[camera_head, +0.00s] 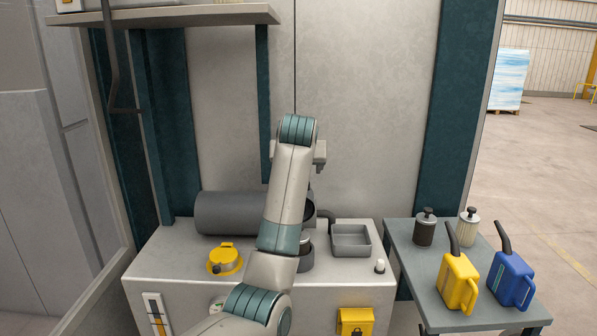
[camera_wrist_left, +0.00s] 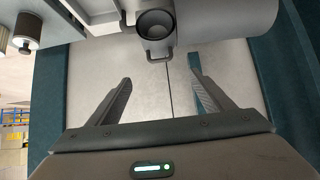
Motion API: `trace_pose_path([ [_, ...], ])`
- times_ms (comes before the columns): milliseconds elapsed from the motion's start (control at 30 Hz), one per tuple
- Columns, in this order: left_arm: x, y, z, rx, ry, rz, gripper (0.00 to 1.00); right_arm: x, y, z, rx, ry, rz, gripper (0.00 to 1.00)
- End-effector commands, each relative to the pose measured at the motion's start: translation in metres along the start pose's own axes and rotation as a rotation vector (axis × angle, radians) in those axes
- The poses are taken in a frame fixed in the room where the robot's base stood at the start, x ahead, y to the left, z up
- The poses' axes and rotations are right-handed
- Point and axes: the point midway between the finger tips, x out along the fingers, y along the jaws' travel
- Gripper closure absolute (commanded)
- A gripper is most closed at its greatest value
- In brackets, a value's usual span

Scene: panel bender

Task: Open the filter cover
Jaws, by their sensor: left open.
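No part is clearly marked as the filter cover. In the left wrist view, a dark round part in a grey ring (camera_wrist_left: 156,22) faces me, with a loop-shaped handle (camera_wrist_left: 159,56) at its edge. It sits beside a large grey cylinder (camera_wrist_left: 232,14). In the head view the cylinder (camera_head: 225,212) lies on the machine top, its right end mostly hidden by my left arm. A grey round cup (camera_head: 307,262) shows partly beside the arm. My left gripper (camera_wrist_left: 160,74) is open and empty, apart from the round part. Its fingers are hidden in the head view. My right gripper is not in view.
A yellow cap (camera_head: 225,260) and a grey tray (camera_head: 350,240) are on the machine top. The side table (camera_head: 415,262) holds a dark filter (camera_head: 425,228), a pale filter (camera_head: 468,227), a yellow jug (camera_head: 458,284) and a blue jug (camera_head: 511,279). A shelf (camera_head: 170,16) overhangs at upper left.

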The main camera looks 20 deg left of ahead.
Motion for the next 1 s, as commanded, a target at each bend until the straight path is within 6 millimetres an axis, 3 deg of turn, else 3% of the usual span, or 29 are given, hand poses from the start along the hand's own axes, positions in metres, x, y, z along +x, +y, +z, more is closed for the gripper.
trace_pose_path([
  [233, -0.015, 0.000, 0.000, 0.001, 0.000, 0.000, 0.26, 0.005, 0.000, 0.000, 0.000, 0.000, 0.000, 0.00],
  [667, -0.013, -0.001, 0.005, 0.002, -0.004, -0.001, 0.26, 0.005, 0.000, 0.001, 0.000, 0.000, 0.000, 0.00],
  [767, -0.006, -0.003, 0.018, 0.006, -0.013, -0.001, 0.26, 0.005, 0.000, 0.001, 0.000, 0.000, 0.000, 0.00],
  [867, 0.007, -0.008, 0.043, 0.015, -0.030, -0.003, 0.26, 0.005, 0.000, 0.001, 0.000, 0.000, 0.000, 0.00],
  [1000, 0.029, -0.018, 0.096, 0.035, -0.065, -0.004, 0.26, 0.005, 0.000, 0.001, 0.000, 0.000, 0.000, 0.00],
])
